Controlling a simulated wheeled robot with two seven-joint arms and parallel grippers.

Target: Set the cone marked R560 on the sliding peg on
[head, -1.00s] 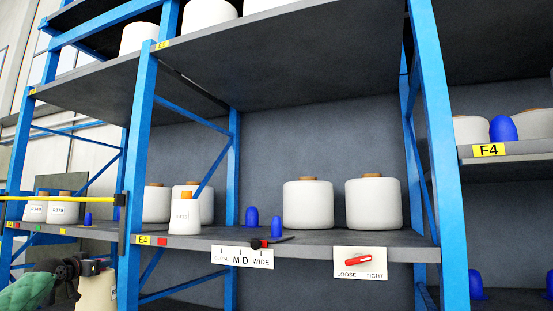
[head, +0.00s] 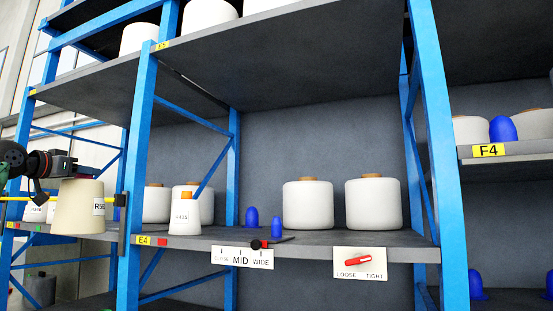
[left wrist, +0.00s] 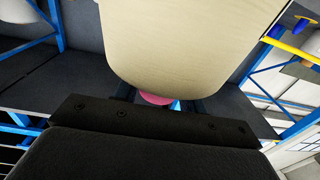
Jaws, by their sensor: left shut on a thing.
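My left gripper (head: 72,170) is shut on a cream cone (head: 78,208) at its top, at the left of the head view. The cone hangs upright in front of the rack, its label partly turned away and reading about "R56". In the left wrist view the cone (left wrist: 185,40) fills the upper middle, with a pink spot below it. Two blue pegs stand bare on the E4 shelf: a rear one (head: 252,217) and a front one (head: 276,227) by a dark plate. The front one appears to be the sliding peg. My right gripper is out of view.
A black knob (head: 256,244) sits above the scale plate (head: 242,258), between MID and WIDE. A red lever (head: 358,260) is on the LOOSE/TIGHT plate. A small labelled cone (head: 185,212) and white bobbins (head: 308,205) stand on the shelf. A blue upright (head: 140,150) and a yellow bar are near the held cone.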

